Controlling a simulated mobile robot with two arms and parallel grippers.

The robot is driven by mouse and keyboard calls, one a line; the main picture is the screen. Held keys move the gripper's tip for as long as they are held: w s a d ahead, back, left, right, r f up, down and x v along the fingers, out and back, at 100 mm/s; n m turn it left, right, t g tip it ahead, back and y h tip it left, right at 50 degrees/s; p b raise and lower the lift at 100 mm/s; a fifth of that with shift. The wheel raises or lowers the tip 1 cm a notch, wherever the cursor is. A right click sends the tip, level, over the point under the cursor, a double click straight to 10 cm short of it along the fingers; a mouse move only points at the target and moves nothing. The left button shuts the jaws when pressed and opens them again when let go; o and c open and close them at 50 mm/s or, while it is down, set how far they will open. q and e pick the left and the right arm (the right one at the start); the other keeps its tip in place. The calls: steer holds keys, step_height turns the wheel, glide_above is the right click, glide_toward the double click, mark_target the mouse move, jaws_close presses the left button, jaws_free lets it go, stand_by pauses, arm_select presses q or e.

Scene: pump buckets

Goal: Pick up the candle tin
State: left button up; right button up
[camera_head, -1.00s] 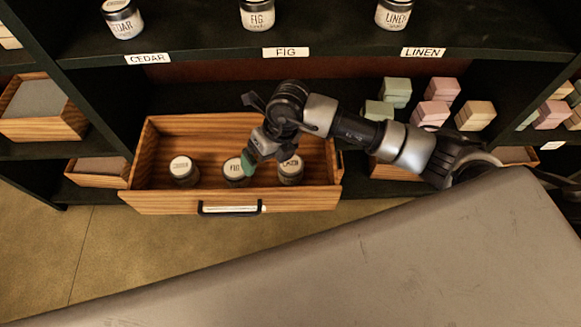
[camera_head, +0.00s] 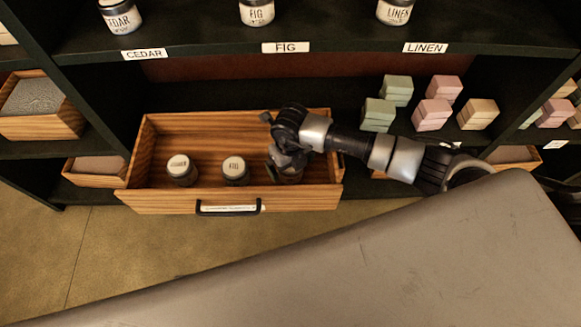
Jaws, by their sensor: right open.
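An open wooden drawer (camera_head: 165,201) holds small dark candle tins with pale lids. One tin (camera_head: 182,171) stands at the left, its label too small to read. A tin marked FIG (camera_head: 235,172) stands in the middle. My right gripper (camera_head: 286,172) is open and points down into the drawer's right part, just right of the FIG tin. It covers the place of the third tin, so I cannot tell whether its fingers are around or above that tin. My left gripper is not in view.
A shelf above holds larger tins over labels CEDAR (camera_head: 120,18), FIG (camera_head: 257,12) and LINEN (camera_head: 394,12). Green soap blocks (camera_head: 379,114) and pink ones (camera_head: 433,113) are stacked right of the drawer. A broad grey surface (camera_head: 340,265) fills the foreground.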

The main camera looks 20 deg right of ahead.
steer(key=shift+f, duration=0.45)
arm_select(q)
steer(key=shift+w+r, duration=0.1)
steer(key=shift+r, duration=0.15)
arm_select(e)
steer(key=shift+c, duration=0.2)
steer(key=c, duration=1)
steer(key=shift+r, duration=0.1)
